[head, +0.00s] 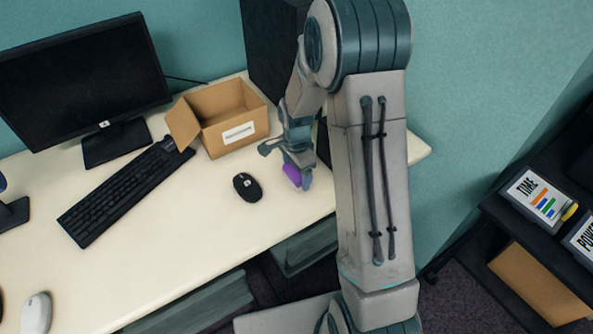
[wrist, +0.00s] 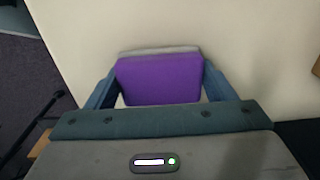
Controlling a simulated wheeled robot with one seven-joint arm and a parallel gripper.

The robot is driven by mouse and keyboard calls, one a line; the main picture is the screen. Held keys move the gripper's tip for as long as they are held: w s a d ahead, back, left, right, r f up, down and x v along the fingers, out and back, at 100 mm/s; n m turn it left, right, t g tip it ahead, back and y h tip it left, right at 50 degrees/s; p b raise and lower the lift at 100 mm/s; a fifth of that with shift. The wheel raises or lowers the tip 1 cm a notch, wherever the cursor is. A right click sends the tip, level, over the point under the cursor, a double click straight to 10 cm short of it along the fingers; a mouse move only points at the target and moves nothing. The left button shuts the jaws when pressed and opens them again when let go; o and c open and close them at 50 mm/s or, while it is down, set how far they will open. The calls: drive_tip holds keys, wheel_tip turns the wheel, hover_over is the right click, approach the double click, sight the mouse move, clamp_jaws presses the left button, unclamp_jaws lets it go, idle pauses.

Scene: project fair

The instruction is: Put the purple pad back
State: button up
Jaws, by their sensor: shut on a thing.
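The purple pad (head: 292,174) is between the fingers of my gripper (head: 297,179), over the right part of the white desk in the head view. In the wrist view the pad (wrist: 160,80) fills the gap between both blue-grey fingers of my gripper (wrist: 158,84), which is shut on its two sides. A thin pale grey edge shows along the pad's far side. I cannot tell whether the pad touches the desk or hangs just above it. An open cardboard box (head: 228,138) with a white label stands behind and left of my gripper.
A black mouse (head: 247,187) lies left of my gripper on the desk (head: 190,240). A black keyboard (head: 122,195) and a monitor (head: 85,80) are further left. A dark shelf (head: 497,212) with "TIME" (head: 538,195) and "POWER" boards stands at the right. My arm hides part of the desk.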

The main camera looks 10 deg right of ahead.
drive_tip(key=shift+f, duration=0.15)
drive_tip(key=o, duration=1)
drive_tip(key=shift+c, duration=0.2)
wheel_tip(320, 180, up, 11)
drive_tip(key=s+r+n+t, duration=0.1)
drive_tip(key=s+r+n, duration=0.3)
drive_tip(key=s+n, duration=0.3)
drive_tip(key=s+r+n+t, duration=0.1)
drive_tip(key=s+r+n, duration=0.4)
drive_tip(key=s, duration=0.8)
drive_tip(key=shift+s+r+n+p, duration=0.15)
drive_tip(key=shift+s+n+p, duration=0.25)
drive_tip(key=shift+n, duration=0.8)
